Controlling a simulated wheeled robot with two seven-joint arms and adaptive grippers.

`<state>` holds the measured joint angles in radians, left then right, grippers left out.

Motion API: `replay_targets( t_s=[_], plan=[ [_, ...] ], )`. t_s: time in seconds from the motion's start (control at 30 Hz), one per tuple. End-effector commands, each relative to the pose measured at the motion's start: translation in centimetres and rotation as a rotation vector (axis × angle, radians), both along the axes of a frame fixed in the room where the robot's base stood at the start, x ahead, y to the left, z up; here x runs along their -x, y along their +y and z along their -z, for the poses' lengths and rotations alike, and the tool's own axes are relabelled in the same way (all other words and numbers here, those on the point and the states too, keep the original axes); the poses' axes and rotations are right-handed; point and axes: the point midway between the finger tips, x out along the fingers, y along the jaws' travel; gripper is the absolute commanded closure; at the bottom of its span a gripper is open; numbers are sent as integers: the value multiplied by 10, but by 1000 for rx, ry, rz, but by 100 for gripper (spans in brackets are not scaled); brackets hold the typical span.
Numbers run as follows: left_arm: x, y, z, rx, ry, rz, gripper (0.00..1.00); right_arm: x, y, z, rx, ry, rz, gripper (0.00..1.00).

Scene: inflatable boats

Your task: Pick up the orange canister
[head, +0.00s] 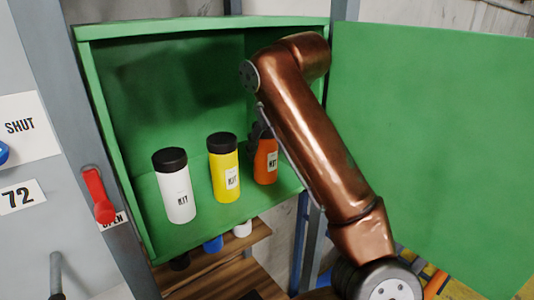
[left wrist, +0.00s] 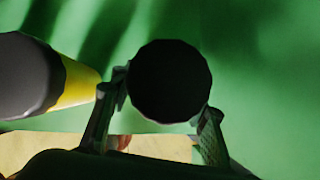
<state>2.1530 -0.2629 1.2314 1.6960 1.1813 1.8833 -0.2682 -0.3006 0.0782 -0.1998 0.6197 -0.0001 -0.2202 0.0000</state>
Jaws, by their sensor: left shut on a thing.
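The orange canister (head: 266,163) is upright in the green cabinet, at the right end of a row of three, with a KIT label facing out. I cannot tell whether its base touches the cabinet floor. My left gripper (head: 258,133) is shut on it near its top, partly hidden behind my copper arm. In the left wrist view, the canister's dark round cap (left wrist: 171,82) sits between the two fingers of my left gripper (left wrist: 158,122). The cap hides the orange body there. My right gripper is not in view.
The yellow canister (head: 224,170) stands close on the left, and its dark cap (left wrist: 25,75) is near a finger. The white canister (head: 175,190) stands further left. The cabinet (head: 115,130) has side walls, and its green door (head: 430,130) is open at right.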

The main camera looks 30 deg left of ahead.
Motion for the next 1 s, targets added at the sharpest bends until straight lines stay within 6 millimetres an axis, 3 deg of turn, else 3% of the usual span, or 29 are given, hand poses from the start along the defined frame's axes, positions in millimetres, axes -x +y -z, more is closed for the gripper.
replay_targets(
  t_s=[0.3,0.6,0.8,1.0],
  plan=[
    [0,0,-1,-1,-1,0,89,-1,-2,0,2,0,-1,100],
    [0,1,-2,0,-2,0,89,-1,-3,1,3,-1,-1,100],
    [1,2,-16,-2,-2,-2,89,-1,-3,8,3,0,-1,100],
    [26,-40,-13,-4,-3,3,89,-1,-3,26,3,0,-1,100]
  ],
)
